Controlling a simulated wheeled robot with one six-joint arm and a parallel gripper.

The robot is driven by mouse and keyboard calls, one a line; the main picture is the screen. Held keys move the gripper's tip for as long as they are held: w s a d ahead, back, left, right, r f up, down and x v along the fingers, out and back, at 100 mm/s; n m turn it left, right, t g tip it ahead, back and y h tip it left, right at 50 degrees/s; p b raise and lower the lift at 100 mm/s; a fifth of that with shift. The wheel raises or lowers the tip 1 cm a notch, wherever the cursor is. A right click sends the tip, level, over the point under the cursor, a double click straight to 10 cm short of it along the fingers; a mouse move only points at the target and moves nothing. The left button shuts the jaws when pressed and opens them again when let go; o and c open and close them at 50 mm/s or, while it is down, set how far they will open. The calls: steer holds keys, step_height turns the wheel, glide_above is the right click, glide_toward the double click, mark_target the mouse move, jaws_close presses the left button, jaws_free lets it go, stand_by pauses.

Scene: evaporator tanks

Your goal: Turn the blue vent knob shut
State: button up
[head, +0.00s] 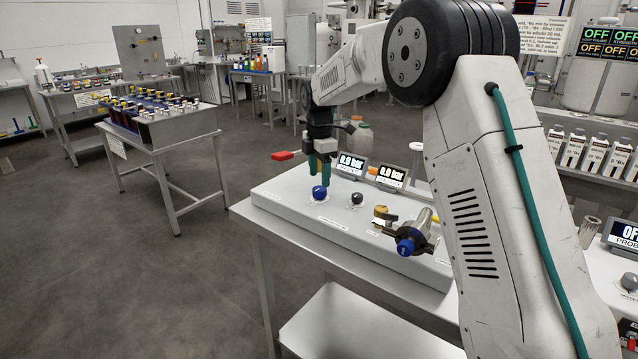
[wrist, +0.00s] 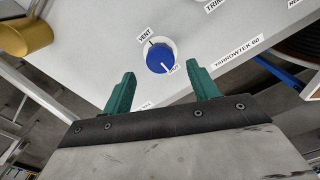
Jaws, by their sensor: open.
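The blue vent knob (head: 319,193) sits on the sloping white panel (head: 290,206) in the head view. It also shows in the wrist view (wrist: 159,58), with a VENT label at its upper left and another small label at its lower right. A white mark on the knob lies on its lower right side in the wrist view. My gripper (head: 320,166) is just above the knob, pointing down. In the wrist view its teal fingers (wrist: 162,84) are open and apart, with the knob beyond their tips and between them. I cannot tell whether they touch it.
A dark knob (head: 357,198), a brass-coloured part (head: 381,211) and a metal valve with a blue end (head: 405,246) are to the right on the panel. Two displays (head: 352,166) read 0.0 bar behind. A red handle (head: 283,155) is at the left.

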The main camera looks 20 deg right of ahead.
mark_target(319, 188)
step_height(319, 188, up, 3)
steer(key=shift+r, duration=0.35)
steer(key=shift+s+r, duration=0.1)
steer(key=shift+r, duration=0.05)
steer(key=s+d+r+m, duration=0.1)
steer(key=s+r+m, duration=0.4)
steer(key=s, duration=0.7)
steer(key=s+d+r+m, duration=0.1)
steer(key=s+r+m, duration=0.35)
steer(key=s, duration=0.65)
steer(key=s+f+m, duration=0.2)
steer(key=s+m, duration=0.1)
steer(key=s, duration=0.5)
steer(key=s+f+m+t, duration=0.1)
steer(key=s+m, duration=0.3)
steer(key=s, duration=0.5)
steer(key=s+f+m, duration=0.3)
steer(key=s+f, duration=0.1)
steer(key=s, duration=0.5)
steer(key=shift+d, duration=0.45)
